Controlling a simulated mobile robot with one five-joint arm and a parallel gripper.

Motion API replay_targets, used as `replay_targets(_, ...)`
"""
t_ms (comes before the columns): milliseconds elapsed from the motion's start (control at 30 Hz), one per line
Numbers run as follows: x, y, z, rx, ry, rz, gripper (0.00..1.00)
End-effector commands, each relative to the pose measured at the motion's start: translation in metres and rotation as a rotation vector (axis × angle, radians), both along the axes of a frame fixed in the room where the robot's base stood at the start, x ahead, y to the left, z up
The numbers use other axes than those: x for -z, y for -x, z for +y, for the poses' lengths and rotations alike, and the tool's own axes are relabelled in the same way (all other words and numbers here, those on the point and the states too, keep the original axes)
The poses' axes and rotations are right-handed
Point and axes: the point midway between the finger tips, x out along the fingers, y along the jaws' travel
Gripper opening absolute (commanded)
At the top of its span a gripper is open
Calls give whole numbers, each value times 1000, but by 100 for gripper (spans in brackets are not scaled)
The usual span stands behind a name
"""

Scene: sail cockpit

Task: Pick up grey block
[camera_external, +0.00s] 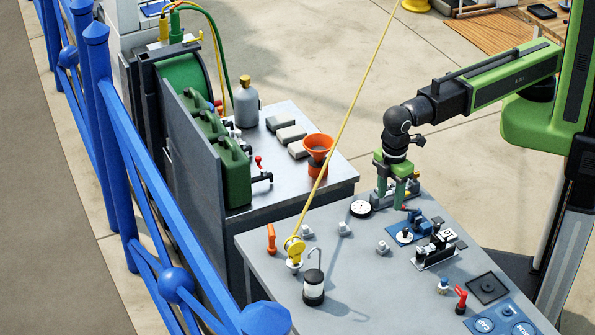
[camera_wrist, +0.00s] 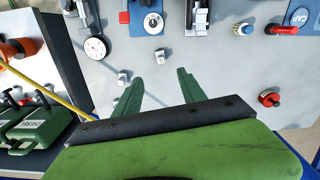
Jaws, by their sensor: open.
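Three small light-grey blocks stand apart on the grey bench: a left one (camera_external: 306,231), a middle one (camera_external: 344,229) and a right one (camera_external: 382,247). In the wrist view, one grey block (camera_wrist: 160,56) shows just beyond the gap between my fingertips. Another block (camera_wrist: 122,78) shows left of the left finger, and a third is partly hidden near it. My gripper (camera_external: 394,190) points down near the bench's back edge, behind the right block. Its green fingers (camera_wrist: 159,82) are apart with nothing between them.
A round dial (camera_external: 361,208), a blue plate fixture (camera_external: 405,232) and a black clamp fixture (camera_external: 436,248) stand close to my gripper. A yellow line runs up from a pulley (camera_external: 294,248). A second bench holds an orange funnel (camera_external: 318,146) and larger grey bars (camera_external: 291,134).

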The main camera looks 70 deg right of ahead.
Motion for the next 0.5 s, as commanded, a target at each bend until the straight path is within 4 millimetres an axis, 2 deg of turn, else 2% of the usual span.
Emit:
replay_targets(167, 17, -1, -1, 2, 0, 0, 48)
replay_targets(500, 86, -1, -1, 3, 0, 0, 48)
